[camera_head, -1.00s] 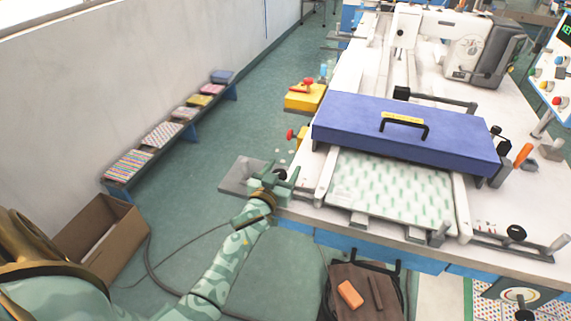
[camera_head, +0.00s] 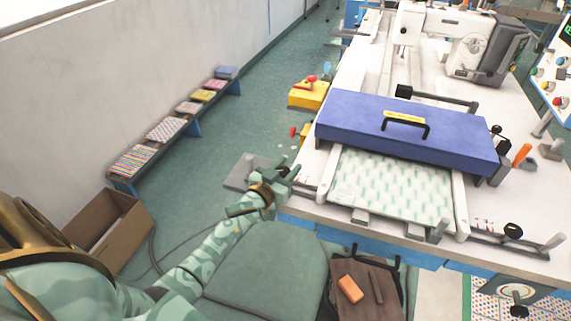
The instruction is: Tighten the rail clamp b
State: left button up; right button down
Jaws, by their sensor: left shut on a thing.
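My left gripper (camera_head: 283,174) reaches in from the left to the near left corner of the white worktable (camera_head: 306,158). It is shut on a small dark clamp knob, which its fingers mostly hide, beside the left end of the front rail. A similar black clamp knob (camera_head: 513,230) stands on the rail at the right front. I cannot tell from any marking which of these is rail clamp b. My right gripper is not in view.
A blue cover (camera_head: 405,134) with a black handle lies across a green-patterned panel (camera_head: 390,190). The sewing machine (camera_head: 480,45) stands behind. A green chair (camera_head: 265,268) and a brown bag (camera_head: 368,285) are in front. A yellow box (camera_head: 308,96) stands left of the table.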

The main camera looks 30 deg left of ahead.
pick_arm(q)
jog(key=m+h, duration=0.1)
jog(key=h, duration=0.1)
jog(key=shift+m+h+p, duration=0.3)
jog(key=shift+m, duration=0.1)
jog(key=shift+m+h, duration=0.4)
jog(key=shift+h, duration=0.3)
jog(key=m+h, duration=0.1)
jog(key=m+g+h+b, duration=0.1)
jog(key=h, duration=0.1)
jog(key=shift+s+d+f+g, duration=0.1)
jog(key=shift+d+f+g, duration=0.05)
jog(key=shift+d+g, duration=0.15)
jog(key=shift+m+g+h, duration=0.3)
jog(key=shift+m+h, duration=0.2)
jog(key=shift+h, duration=0.2)
jog(key=shift+d+h, duration=0.1)
jog(key=shift+h, duration=0.2)
jog(key=o, duration=1)
